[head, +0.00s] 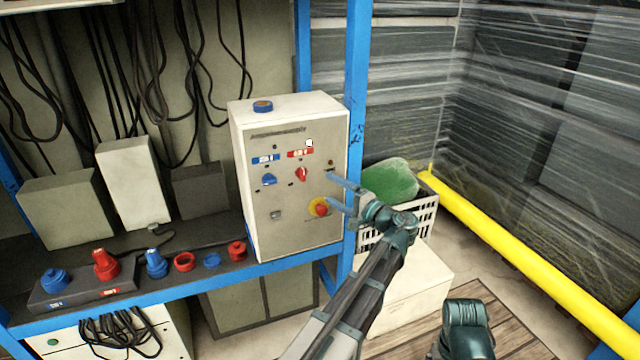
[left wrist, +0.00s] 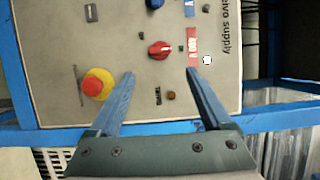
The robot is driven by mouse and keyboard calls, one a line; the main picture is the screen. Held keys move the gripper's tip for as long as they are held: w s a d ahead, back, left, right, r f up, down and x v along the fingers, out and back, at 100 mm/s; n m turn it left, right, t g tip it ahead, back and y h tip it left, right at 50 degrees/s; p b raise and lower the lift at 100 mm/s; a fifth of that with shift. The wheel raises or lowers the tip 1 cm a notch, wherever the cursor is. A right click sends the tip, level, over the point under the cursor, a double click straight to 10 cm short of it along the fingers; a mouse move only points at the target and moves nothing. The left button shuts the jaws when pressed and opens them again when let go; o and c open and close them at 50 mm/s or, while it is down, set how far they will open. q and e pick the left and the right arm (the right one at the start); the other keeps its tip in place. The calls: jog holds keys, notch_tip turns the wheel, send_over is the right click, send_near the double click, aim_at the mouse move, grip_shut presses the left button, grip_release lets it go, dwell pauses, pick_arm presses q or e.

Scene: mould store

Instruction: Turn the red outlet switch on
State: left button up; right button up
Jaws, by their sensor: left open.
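The red outlet switch (head: 302,174) is a small red rotary knob on the face of a pale control box (head: 290,225), below a red label (head: 300,153). In the left wrist view the red knob (left wrist: 160,50) shows just beyond and between the fingertips, its grip lying across the picture. My left gripper (head: 331,188) is open and empty, in front of the panel to the right of the knob. Its blue fingers also show in the left wrist view (left wrist: 160,74). I cannot tell the exact gap to the panel.
A yellow-and-red mushroom button (head: 318,207) sits beside one finger. A blue knob (head: 269,180) is left of the red one. Red and blue connectors (head: 106,264) stand along the shelf at left. A blue rack post (head: 357,95) and a white crate (head: 425,220) are right of the box.

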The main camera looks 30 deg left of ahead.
aim_at(303, 174)
pick_arm(q)
jog(key=shift+v, duration=2.25)
jog(key=x, duration=1.4)
jog(key=shift+d, duration=0.1)
